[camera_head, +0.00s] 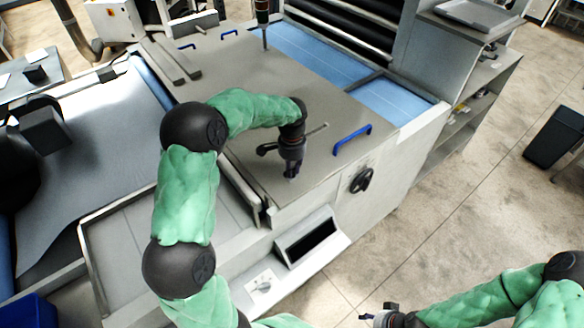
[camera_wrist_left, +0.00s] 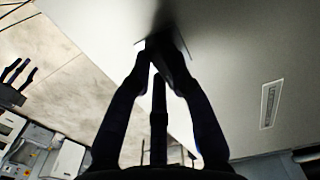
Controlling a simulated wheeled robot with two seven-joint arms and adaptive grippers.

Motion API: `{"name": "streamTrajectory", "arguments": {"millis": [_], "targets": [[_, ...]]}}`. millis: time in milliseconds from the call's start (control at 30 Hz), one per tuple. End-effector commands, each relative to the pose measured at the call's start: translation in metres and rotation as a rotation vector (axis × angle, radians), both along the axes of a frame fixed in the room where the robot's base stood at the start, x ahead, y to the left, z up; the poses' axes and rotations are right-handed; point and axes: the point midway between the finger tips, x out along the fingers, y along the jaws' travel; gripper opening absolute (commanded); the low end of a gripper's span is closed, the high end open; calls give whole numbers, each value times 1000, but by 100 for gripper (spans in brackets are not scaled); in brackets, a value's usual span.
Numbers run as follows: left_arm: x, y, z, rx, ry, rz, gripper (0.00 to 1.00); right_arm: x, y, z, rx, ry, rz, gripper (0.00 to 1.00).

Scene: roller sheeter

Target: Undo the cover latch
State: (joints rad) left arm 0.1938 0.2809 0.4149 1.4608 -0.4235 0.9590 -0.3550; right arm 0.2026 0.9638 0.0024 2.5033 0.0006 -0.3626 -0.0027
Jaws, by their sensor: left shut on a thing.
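The cover is a flat grey metal panel (camera_head: 300,95) lying over the sheeter, with a blue handle (camera_head: 352,140) near its right front edge. My left gripper (camera_head: 291,176) points down at the cover's front edge, left of that handle.
More blue handles (camera_head: 229,33) sit at the cover's far edge. A dark bin (camera_head: 556,137) stands on the right. The floor between is clear.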

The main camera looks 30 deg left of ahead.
Motion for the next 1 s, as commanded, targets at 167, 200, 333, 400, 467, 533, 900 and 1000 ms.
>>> {"name": "streamTrajectory", "arguments": {"millis": [167,200,333,400,467,533,900,1000], "targets": [[-1,-1,-1,-1,2,-8,0,0,0,0,0,0,0,48],[0,-1,-1,-1,2,-8,0,0,0,0,0,0,0,48],[0,-1,-1,-1,2,-8,0,0,0,0,0,0,0,48],[0,-1,-2,-1,2,-8,24,0,0,0,0,0,0,48],[0,-1,-1,-1,2,-8,41,0,0,0,0,0,0,48],[0,-1,-1,-1,1,-7,45,0,0,0,0,0,0,48],[1,0,5,0,-2,-5,45,0,0,0,0,0,0,48],[1,0,17,1,-4,-5,45,0,0,0,0,0,0,48]]}}
